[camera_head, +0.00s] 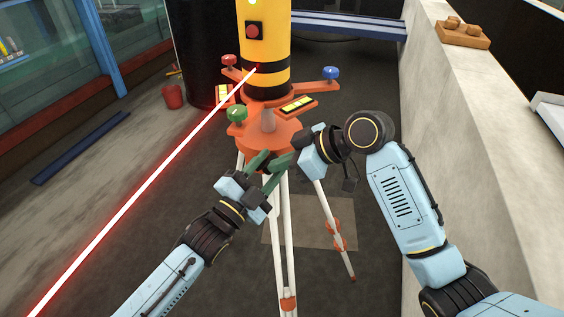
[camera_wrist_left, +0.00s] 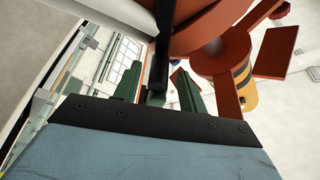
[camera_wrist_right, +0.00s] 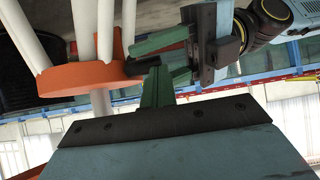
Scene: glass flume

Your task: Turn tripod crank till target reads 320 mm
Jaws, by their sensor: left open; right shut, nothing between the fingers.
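A yellow laser level (camera_head: 265,45) with black bands stands on an orange tripod head (camera_head: 290,135) with white legs. A dark bar, apparently the crank (camera_wrist_left: 163,50), comes down from under the orange head in the left wrist view. It also shows beside the orange part in the right wrist view (camera_wrist_right: 142,66). My left gripper (camera_head: 262,174) is open below the head, its green fingers on either side of the bar; contact cannot be told. My right gripper (camera_head: 278,163) is shut and empty, close to the left fingers. No target reading can be made out.
Red (camera_head: 229,61), blue (camera_head: 330,73) and green (camera_head: 237,114) knobs ring the tripod head. A red beam crosses to the lower left. A concrete wall (camera_head: 460,130) stands right, with a tan block (camera_head: 464,38) on top. A blue bar (camera_head: 80,148) lies on the left floor.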

